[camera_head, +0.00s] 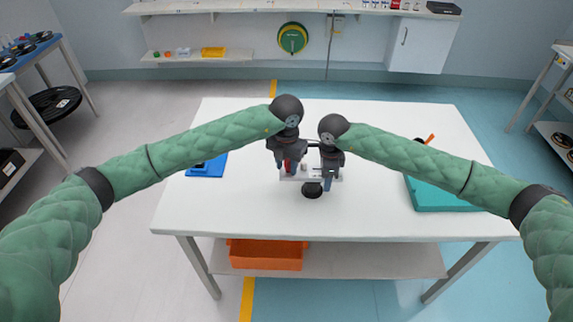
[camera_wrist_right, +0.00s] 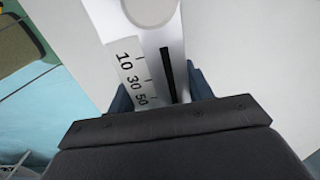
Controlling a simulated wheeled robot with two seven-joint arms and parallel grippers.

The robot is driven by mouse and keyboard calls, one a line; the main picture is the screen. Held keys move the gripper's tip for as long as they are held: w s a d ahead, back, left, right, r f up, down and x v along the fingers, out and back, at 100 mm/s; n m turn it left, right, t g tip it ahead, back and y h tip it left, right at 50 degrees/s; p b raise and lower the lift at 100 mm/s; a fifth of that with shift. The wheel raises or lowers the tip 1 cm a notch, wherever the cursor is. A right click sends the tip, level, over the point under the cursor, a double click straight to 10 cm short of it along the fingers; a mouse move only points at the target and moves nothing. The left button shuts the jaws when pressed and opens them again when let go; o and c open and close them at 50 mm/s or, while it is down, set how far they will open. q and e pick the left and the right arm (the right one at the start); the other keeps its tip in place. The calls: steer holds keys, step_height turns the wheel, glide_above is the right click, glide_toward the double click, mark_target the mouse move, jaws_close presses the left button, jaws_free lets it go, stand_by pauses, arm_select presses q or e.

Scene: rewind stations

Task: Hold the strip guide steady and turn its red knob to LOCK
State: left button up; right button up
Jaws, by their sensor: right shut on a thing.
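The strip guide (camera_head: 312,173) is a small pale block in the middle of the white table, mostly hidden by my grippers. A black round part (camera_head: 312,190) shows at its near side. In the right wrist view the guide (camera_wrist_right: 150,30) has a scale marked 10, 30 and 50 beside a black slot. My right gripper (camera_head: 328,183) is shut on the guide, with blue fingertips on both sides of it (camera_wrist_right: 160,95). A bit of red, apparently the knob (camera_head: 288,166), shows at my left gripper (camera_head: 286,168). Whether the left fingers touch it, and any LOCK mark, I cannot see.
A blue item (camera_head: 207,166) lies on the table (camera_head: 240,212) at the left. A teal tray or mat (camera_head: 445,196) lies at the right, with a black and orange item behind it. An orange bin (camera_head: 266,255) sits on the shelf below. The table's front is clear.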

mark_target(286, 160)
arm_select(q)
step_height(286, 160, up, 12)
steer(key=shift+f, duration=0.1)
stand_by(0.4)
steer(key=shift+o, duration=0.5)
